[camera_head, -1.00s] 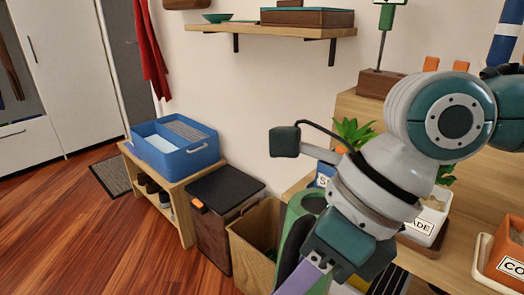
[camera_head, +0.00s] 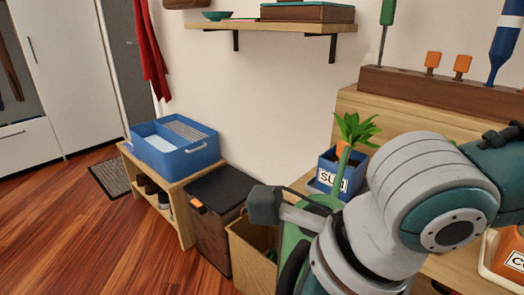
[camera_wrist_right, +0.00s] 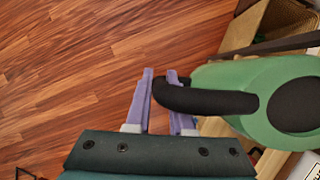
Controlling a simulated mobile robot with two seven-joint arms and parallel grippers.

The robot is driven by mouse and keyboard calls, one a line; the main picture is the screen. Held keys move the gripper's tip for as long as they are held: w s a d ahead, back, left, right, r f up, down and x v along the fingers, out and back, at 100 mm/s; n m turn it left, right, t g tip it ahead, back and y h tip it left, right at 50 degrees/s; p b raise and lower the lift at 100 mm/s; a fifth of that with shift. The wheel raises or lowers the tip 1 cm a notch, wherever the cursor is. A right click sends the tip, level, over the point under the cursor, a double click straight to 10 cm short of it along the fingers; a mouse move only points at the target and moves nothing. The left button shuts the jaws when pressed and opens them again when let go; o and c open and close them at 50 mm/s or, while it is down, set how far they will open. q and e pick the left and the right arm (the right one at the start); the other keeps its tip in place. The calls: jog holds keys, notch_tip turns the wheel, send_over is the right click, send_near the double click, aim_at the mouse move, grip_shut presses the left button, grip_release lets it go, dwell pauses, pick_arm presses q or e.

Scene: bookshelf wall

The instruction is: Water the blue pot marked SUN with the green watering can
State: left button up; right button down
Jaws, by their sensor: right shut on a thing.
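The blue pot marked SUN (camera_head: 326,177) stands on the wooden bench at the right of the head view, with a leafy green plant (camera_head: 355,130) in it. The green watering can (camera_head: 291,240) is in front of it, partly hidden by my right arm. Its spout (camera_head: 339,172) points up and overlaps the pot in the picture; I cannot tell whether its tip is over the soil. In the wrist view my right gripper (camera_wrist_right: 160,82) is shut on the black handle (camera_wrist_right: 210,100) of the can. My left gripper is not in view.
A wooden bin (camera_head: 246,255) stands below the can, beside a dark-lidded box (camera_head: 222,190).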

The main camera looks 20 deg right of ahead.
jog(key=s+a+r+p, duration=0.4)
jog(key=a+p, duration=0.2)
jog(key=shift+s, duration=0.3)
dwell(0.4)
jog(key=w+d+f+b, duration=0.1)
jog(key=d+b, duration=0.1)
jog(key=w+d+f+b, duration=0.1)
jog(key=w+d+b, duration=0.1)
jog(key=w+d+f+b, duration=0.1)
jog(key=w+d+b, duration=0.1)
jog(key=shift+d+f, duration=0.1)
jog(key=shift+f, duration=0.2)
jog(key=shift+r, duration=0.55)
